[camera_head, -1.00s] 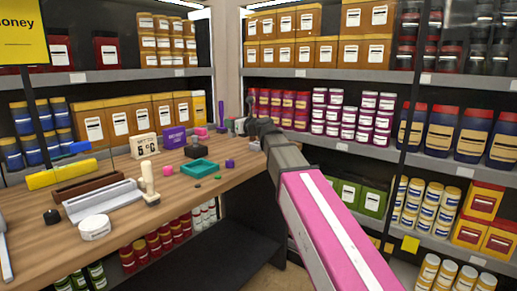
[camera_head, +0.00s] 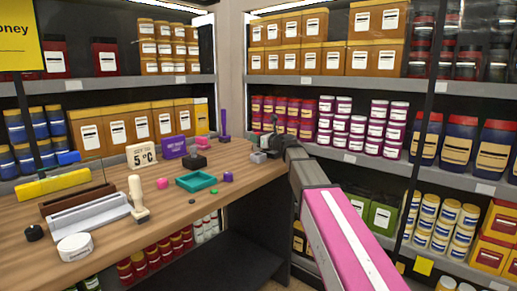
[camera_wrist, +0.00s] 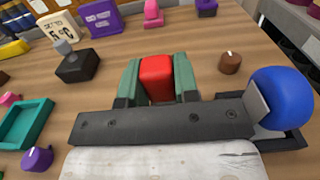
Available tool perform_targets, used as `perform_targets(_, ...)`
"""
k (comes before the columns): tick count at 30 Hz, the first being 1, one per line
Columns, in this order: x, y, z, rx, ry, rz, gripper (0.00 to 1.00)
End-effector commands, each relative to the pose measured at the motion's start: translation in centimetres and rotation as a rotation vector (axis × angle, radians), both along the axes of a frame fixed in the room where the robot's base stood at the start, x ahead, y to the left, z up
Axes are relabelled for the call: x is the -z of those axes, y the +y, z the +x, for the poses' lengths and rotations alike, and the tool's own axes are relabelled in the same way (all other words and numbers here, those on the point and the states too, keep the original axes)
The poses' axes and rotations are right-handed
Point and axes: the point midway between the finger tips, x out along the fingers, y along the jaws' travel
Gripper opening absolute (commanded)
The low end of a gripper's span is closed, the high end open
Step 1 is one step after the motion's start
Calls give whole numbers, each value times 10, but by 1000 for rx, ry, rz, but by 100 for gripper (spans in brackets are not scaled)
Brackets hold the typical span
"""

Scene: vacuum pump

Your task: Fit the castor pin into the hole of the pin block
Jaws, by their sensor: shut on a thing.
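My gripper (camera_wrist: 158,80) has two green fingers closed on the sides of a red block-like piece (camera_wrist: 157,76). I cannot tell whether this piece is part of the castor pin; its lower part is hidden behind the dark gripper body. A black block with a grey stub on top (camera_wrist: 77,66), possibly the pin block, stands on the table ahead and left of the fingers. It also shows in the head view (camera_head: 194,163). No hole is clear. In the head view, my gripper is at the table's far right end, and its grip is too small to make out.
In the wrist view, a blue ball (camera_wrist: 281,96) is close to the gripper's right side. A brown knob (camera_wrist: 230,62) stands ahead right, a purple knob (camera_wrist: 36,158) near left. A teal tray (camera_wrist: 24,125) lies left. Bare table lies between the black block and the fingers.

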Motion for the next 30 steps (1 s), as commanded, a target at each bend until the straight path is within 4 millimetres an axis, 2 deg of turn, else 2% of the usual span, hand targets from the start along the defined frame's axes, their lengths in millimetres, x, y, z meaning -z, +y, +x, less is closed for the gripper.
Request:
perform_targets(8, 14, -8, 6, -1, 2, 1, 3)
perform_targets(15, 43, -7, 6, -1, 2, 2, 3)
perform_targets(27, 49, -7, 6, 0, 1, 1, 3)
perform_targets(28, 49, -7, 6, 0, 0, 0, 32)
perform_targets(30, 49, -7, 6, -1, 0, 0, 54)
